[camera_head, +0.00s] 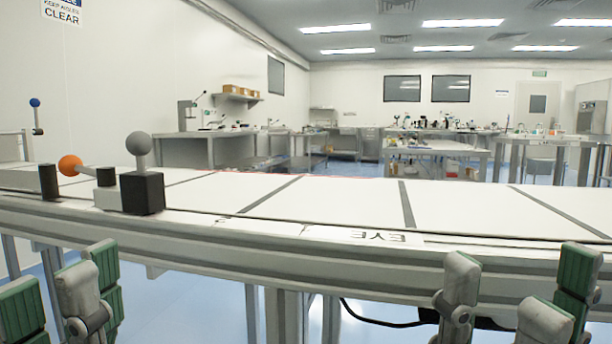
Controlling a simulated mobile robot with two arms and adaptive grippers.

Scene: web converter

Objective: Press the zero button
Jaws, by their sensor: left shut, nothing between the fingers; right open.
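No button marked zero can be made out in the head view. A white panelled bench (330,200) runs across in front of me. My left gripper (85,290), with green pads, is at the lower left, below the bench edge, shut and empty. My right gripper (540,290) is at the lower right, in front of the bench edge, open and empty. Neither appears to touch the bench; both are partly cut off.
A blue ball-topped lever (35,103) stands at the far left. The bench top is mostly clear right of the levers. Lab tables (437,150) with equipment stand far behind. A black cable (375,318) hangs below the bench.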

